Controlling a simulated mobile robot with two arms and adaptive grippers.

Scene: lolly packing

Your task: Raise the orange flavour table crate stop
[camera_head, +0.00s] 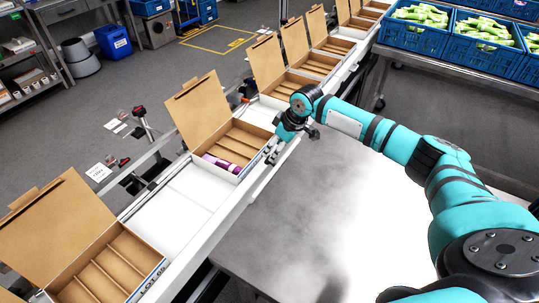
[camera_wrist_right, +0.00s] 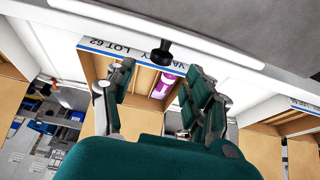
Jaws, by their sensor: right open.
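My right gripper (camera_head: 271,153) is at the near edge of the white conveyor, by the front corner of an open cardboard box (camera_head: 201,115). In the right wrist view my right gripper (camera_wrist_right: 160,88) has its two dark fingers spread apart with nothing held. A black knob (camera_wrist_right: 161,52) stands on the white rail, near the gap between the fingertips and in front of the box labelled LOT 62. It appears untouched. I cannot tell whether this knob is the orange flavour crate stop, or whether it is raised. My left gripper is not in view.
The box holds a purple packet (camera_head: 222,163). Another open box (camera_head: 113,262) is at lower left, and several more line the conveyor farther back. A grey table (camera_head: 325,215) is bare on the near side. Blue crates (camera_head: 412,36) of green packets stand at upper right.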

